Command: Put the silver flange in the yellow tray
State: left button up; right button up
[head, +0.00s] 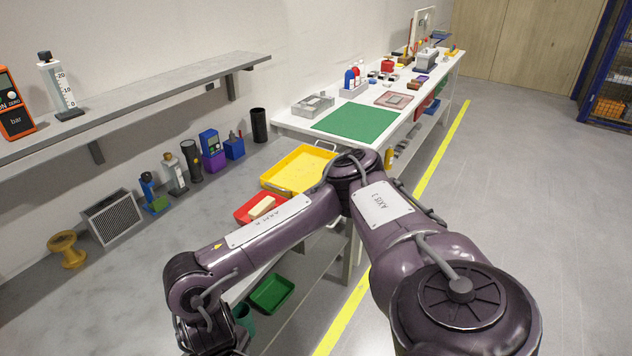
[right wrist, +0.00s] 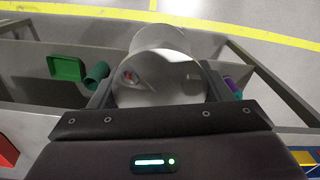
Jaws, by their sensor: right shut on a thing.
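The yellow tray (head: 285,187) stands on the grey bench in the head view and looks empty in the part that shows; my right arm covers its right end. In the right wrist view my right gripper (right wrist: 158,92) is shut on a pale grey, rounded, stepped piece, which looks like the silver flange (right wrist: 160,80). The flange is held between the two fingers, over the lower shelf area beside the bench. In the head view the right gripper and the flange are out of sight below the bottom edge. My left gripper is in neither view.
A red tray (head: 243,214) with a cream block (head: 262,207) sits directly in front of the yellow tray. A green bin (head: 272,293) is on the lower shelf. Bottles, devices, a speaker-like box (head: 112,217) and a yellow spool (head: 67,250) line the wall. The grey bench's front left is clear.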

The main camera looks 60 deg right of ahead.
aim_at(307, 171)
jog(key=l, duration=0.6)
jog(key=k+l+u, duration=0.15)
jog(key=l, duration=1.1)
jog(key=l+u, duration=0.1)
jog(key=l, duration=0.45)
jog(key=k+l, duration=0.1)
jog(key=l, duration=0.45)
jog(key=l+u, duration=0.15)
jog(key=l, duration=0.4)
jog(key=k+l+u, duration=0.1)
jog(key=l, duration=0.45)
jog(key=k+l, duration=0.1)
jog(key=l, duration=0.45)
jog(key=u, duration=0.05)
